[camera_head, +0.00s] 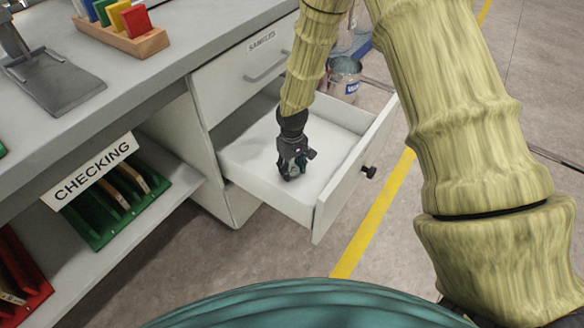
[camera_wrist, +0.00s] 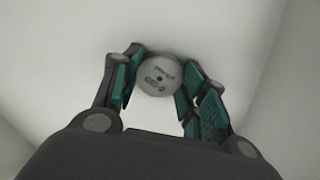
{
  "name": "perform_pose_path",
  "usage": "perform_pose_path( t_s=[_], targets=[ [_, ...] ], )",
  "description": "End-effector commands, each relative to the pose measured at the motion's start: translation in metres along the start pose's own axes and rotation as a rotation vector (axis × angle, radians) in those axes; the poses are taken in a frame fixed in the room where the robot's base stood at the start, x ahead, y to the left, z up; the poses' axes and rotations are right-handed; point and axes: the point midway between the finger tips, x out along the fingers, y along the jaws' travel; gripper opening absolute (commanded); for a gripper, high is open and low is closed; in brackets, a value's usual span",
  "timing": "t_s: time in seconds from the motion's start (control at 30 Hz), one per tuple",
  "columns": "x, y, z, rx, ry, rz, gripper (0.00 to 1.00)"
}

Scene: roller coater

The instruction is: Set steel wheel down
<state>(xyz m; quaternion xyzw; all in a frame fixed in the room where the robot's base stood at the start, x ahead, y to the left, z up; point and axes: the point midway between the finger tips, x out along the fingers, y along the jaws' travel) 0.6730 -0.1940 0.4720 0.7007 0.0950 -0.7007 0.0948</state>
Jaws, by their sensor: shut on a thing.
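The steel wheel (camera_wrist: 159,77) is a small grey disc with a dark centre hole and faint markings. In the wrist view it sits between the two green-padded fingers of my gripper (camera_wrist: 158,85), which are shut on it. In the head view my gripper (camera_head: 291,172) points down inside the open white drawer (camera_head: 328,192). The wheel is too small and hidden to make out there. I cannot tell whether the wheel touches the drawer floor.
The drawer's walls and its front with a black knob (camera_head: 369,172) surround my gripper. A closed drawer labelled SAMPLES (camera_head: 245,75) is above. A CHECKING shelf (camera_head: 160,207) is at left. A metal bucket (camera_head: 344,77) stands behind. The drawer floor around the gripper looks empty.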

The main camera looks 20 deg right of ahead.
Motion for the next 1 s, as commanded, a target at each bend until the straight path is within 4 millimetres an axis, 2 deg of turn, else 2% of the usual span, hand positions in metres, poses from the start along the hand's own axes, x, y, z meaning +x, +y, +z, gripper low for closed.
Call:
perform_pose_path(
  t_s=[0.13, 0.17, 0.27, 0.67, 0.77, 1.0],
  targets=[
    [0.003, 0.000, 0.000, 0.000, -0.001, 0.000, 0.17],
    [0.003, 0.000, 0.000, 0.000, 0.000, 0.000, 0.46],
    [0.003, 0.000, 0.000, 0.000, 0.000, 0.000, 0.64],
    [0.000, 0.000, 0.000, 0.000, 0.000, 0.000, 0.64],
    [-0.011, 0.000, -0.001, 0.001, 0.002, 0.000, 0.64],
    [-0.053, 0.000, 0.000, 0.001, 0.002, 0.000, 0.64]
  ],
)
